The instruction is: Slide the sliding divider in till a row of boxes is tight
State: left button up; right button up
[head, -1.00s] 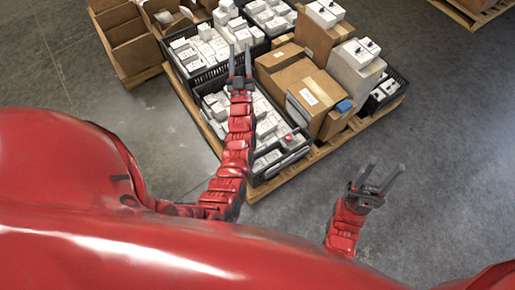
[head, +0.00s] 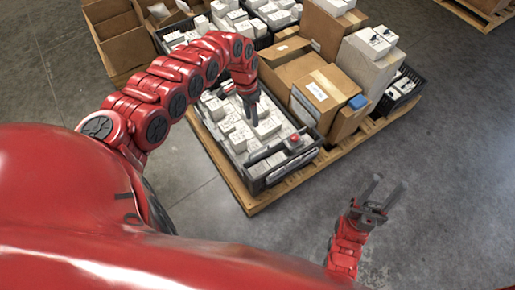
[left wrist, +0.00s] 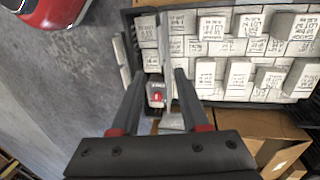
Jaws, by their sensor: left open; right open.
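The sliding divider is a grey plate (left wrist: 166,60) standing across the black crate (head: 236,178), with a red-marked block (left wrist: 157,94) at one end. This red mark (head: 295,138) also shows near the crate's front right side. White boxes (left wrist: 238,75) stand in rows on one side of the plate, with a few more (left wrist: 149,32) on the other side. My left gripper (head: 254,117) points down over the crate, open. In the left wrist view its fingers (left wrist: 159,74) appear on either side of the block; contact is unclear. My right gripper (head: 388,185) is open and empty over bare floor.
Brown cartons (head: 318,95) stand right beside the crate on the wooden pallet (head: 262,200). More crates of white boxes lie behind. Open cardboard boxes (head: 122,40) stand at the back left. The floor (head: 440,150) at the right is clear.

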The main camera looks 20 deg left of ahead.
pick_arm(q)
jog(key=d+f+b, duration=0.1)
jog(key=f, duration=0.4)
jog(key=s+f+b, duration=0.1)
jog(key=f+b, duration=0.1)
jog(key=f, duration=0.3)
jog(key=d+f+b, duration=0.1)
jog(key=f+b, duration=0.1)
jog(key=f, duration=0.4)
jog(key=shift+s+d+f, duration=0.1)
jog(key=shift+s+d, duration=0.25)
grip_shut()
dwell(0.5)
